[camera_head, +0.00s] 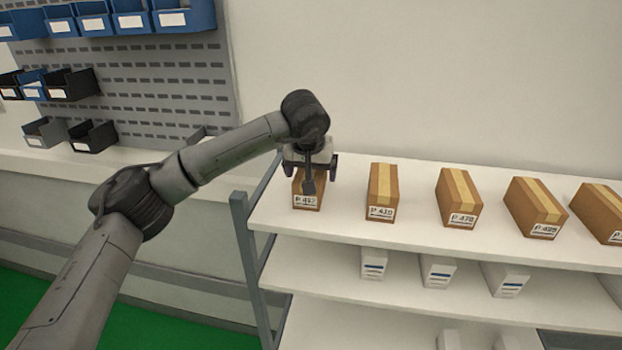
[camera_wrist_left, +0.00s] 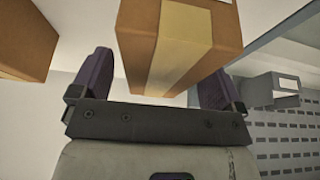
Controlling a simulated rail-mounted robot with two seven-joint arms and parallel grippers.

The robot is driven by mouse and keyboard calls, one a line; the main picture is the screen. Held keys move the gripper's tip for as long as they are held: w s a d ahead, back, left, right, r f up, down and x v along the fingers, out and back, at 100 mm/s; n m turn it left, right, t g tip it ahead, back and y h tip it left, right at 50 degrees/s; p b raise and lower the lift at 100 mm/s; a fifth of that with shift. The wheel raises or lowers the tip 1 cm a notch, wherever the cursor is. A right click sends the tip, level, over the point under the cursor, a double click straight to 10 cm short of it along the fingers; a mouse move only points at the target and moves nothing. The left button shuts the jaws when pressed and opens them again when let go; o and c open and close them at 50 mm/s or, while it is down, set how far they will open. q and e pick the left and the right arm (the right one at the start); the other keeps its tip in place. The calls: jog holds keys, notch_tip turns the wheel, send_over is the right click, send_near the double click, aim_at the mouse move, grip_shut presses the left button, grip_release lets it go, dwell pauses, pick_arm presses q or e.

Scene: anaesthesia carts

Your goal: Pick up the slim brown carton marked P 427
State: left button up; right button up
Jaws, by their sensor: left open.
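The slim brown carton (camera_head: 307,190) stands at the left end of the top shelf, with a tan tape strip on top. Its front label appears to read P 427, though the print is blurred. My left gripper (camera_head: 311,168) is open above it, with one finger towards each side. In the left wrist view the carton (camera_wrist_left: 178,50) lies ahead of the open fingers (camera_wrist_left: 160,75), somewhat towards the right finger. I cannot tell whether either finger touches it. The gripper hides part of the carton's top in the head view. My right gripper is not in view.
Carton P 410 (camera_head: 381,191) stands to the right with a gap, and more brown cartons (camera_head: 459,197) follow along the shelf (camera_head: 345,233). White boxes (camera_head: 374,262) stand on the lower shelf. A pegboard (camera_head: 165,90) with bins is at left; the wall is behind.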

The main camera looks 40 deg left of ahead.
pick_arm(q)
jog(key=shift+x, duration=1.05)
jog(key=shift+f, duration=0.25)
jog(key=shift+c, duration=0.4)
jog(key=c, duration=1)
